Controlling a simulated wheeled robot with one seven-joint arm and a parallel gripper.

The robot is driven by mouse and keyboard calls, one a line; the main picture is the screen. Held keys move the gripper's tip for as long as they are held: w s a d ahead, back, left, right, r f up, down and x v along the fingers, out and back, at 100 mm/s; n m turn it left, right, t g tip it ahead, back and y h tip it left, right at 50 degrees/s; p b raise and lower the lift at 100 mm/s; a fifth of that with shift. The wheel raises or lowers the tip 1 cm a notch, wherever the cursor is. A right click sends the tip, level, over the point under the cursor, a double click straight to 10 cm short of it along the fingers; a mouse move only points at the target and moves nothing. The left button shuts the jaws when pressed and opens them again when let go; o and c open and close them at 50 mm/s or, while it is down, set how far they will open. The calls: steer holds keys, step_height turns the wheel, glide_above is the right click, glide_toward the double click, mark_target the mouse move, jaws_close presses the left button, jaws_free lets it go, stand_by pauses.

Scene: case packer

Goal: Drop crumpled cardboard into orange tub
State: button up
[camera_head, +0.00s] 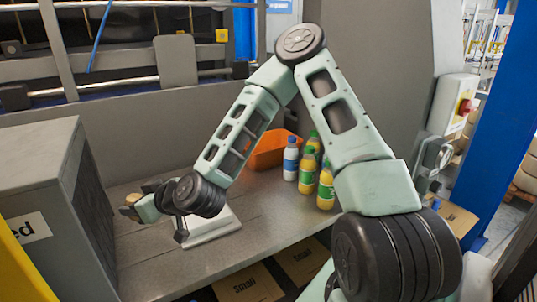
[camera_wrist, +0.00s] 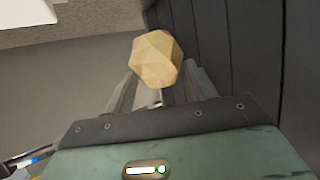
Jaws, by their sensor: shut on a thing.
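The crumpled cardboard (camera_wrist: 157,59) is a tan, faceted lump held between the fingertips of my gripper (camera_wrist: 160,85) in the wrist view. In the head view a small part of the cardboard (camera_head: 132,198) shows at the tip of my gripper (camera_head: 138,203), over the left part of the metal table. The orange tub (camera_head: 270,149) stands at the back of the table, to the right of my gripper. My forearm and the bottles partly hide it, and its inside is mostly out of sight.
Several bottles (camera_head: 326,186) with yellow, white and green colours stand just right of the tub. A grey cabinet (camera_head: 45,165) is left of my gripper. A pale flat-based object (camera_head: 212,226) sits near my wrist. Boxes marked "Small" (camera_head: 247,284) lie below the table's front edge.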

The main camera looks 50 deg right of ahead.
stand_by(0.3)
steer(key=w+d+m+h+p, duration=0.3)
steer(key=w+d+m+h, duration=0.25)
steer(key=d, duration=0.75)
steer(key=w+d+m+h+p, duration=0.35)
steer(key=w+d+h, duration=0.2)
steer(key=d, duration=0.85)
steer(key=s+d+r+m+g+h+p, duration=0.1)
steer(key=d+r+m+g+h+p, duration=0.3)
steer(key=d, duration=1.1)
steer(key=s+d+r+m+g+h+p, duration=0.15)
steer(key=d+r+m+g, duration=0.3)
steer(key=d, duration=0.95)
step_height(320, 180, down, 6)
steer(key=b, duration=0.5)
steer(key=shift+d+f, duration=0.15)
steer(key=shift+d, duration=0.1)
steer(key=shift+m+h, duration=0.25)
steer(key=o, duration=1)
